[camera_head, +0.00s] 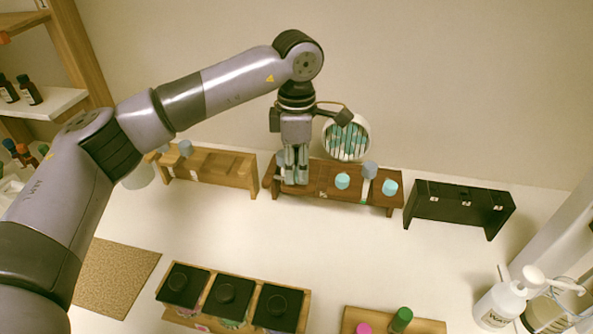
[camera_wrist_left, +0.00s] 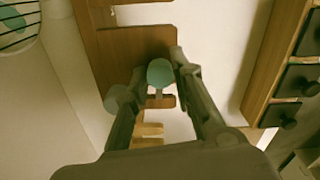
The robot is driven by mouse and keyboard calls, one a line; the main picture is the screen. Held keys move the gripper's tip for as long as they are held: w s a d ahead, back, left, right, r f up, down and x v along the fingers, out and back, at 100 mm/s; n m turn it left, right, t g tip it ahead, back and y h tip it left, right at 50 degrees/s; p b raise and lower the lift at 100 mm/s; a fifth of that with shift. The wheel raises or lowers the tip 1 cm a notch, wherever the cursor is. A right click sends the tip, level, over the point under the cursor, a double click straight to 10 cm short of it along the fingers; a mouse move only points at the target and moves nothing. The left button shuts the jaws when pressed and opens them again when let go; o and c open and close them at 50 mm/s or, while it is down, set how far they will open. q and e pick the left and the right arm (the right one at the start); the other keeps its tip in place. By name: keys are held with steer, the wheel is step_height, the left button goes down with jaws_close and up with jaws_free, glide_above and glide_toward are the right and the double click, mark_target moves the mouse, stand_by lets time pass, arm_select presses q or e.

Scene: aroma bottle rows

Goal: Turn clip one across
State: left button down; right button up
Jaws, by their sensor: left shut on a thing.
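The middle brown rack (camera_head: 330,178) stands against the wall, with several teal and blue-grey caps on it, one teal cap (camera_head: 342,181) near its middle. My left gripper (camera_head: 296,181) points down at the rack's left end. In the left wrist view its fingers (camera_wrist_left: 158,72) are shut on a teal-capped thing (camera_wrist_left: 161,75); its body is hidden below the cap. A blue-grey cap (camera_wrist_left: 117,98) shows beside the left finger. I cannot make out clip one for certain. My right gripper is not in view.
A light wooden rack (camera_head: 228,172) stands left and a black rack (camera_head: 458,204) with small pale pieces right. A round basket (camera_head: 332,150) is behind. Black-lidded boxes (camera_head: 228,292) and pump bottles (camera_head: 500,305) are in front. The white table's middle is clear.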

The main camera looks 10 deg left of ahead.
mark_target(297, 170)
arm_select(q)
steer(key=shift+n, duration=0.5)
steer(key=c, duration=1.4)
jaws_free()
step_height(297, 170, up, 12)
